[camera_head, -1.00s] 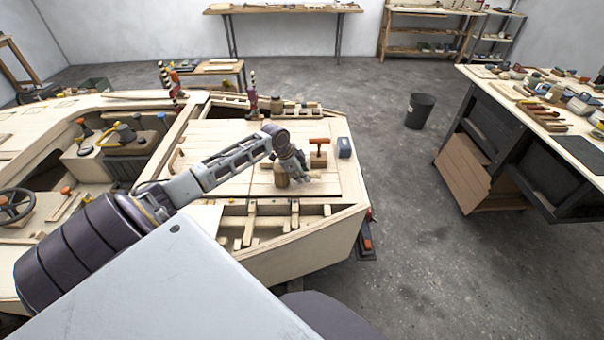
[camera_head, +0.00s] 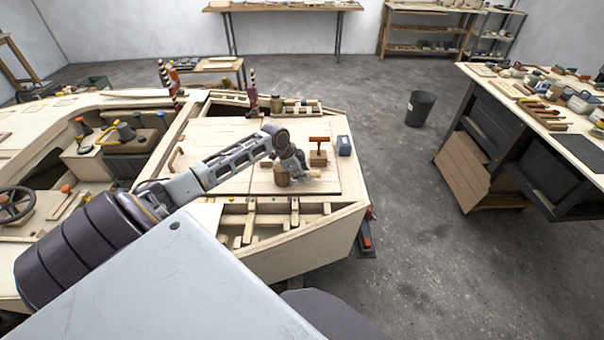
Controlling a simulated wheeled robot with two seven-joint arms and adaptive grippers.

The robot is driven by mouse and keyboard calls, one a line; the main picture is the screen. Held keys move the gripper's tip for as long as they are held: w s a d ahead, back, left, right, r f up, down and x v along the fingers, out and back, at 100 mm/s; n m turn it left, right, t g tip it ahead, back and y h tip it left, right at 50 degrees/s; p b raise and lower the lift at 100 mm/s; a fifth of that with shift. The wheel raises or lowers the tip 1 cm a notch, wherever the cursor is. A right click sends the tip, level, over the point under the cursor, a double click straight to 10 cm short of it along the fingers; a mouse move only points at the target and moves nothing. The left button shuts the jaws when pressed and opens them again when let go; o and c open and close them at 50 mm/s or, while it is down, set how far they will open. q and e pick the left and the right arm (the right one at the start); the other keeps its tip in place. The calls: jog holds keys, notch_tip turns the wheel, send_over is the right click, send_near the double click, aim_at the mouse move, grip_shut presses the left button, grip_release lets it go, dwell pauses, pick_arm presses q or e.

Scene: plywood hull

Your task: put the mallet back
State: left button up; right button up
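A brown round wooden piece (camera_head: 282,176), which looks like the mallet's head, is on the pale plywood deck (camera_head: 240,182) in the middle of the head view. A small pale piece, perhaps its handle, shows just to its right, but the join is hidden. My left gripper (camera_head: 298,171) is at the right side of the wooden head, close over the deck. Its fingers are small and partly hidden, so I cannot tell whether they are open or holding the mallet. My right gripper is out of view.
A wooden block with a red T-shaped handle (camera_head: 319,151) stands just behind my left gripper, with a blue-grey box (camera_head: 344,146) to its right. Open framed compartments (camera_head: 262,221) lie in front. A cluttered workbench (camera_head: 560,120) and black bin (camera_head: 419,108) are at right.

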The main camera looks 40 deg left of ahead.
pick_arm(q)
jog(key=o, duration=0.5)
jog(key=v, duration=1.2)
dwell(0.9)
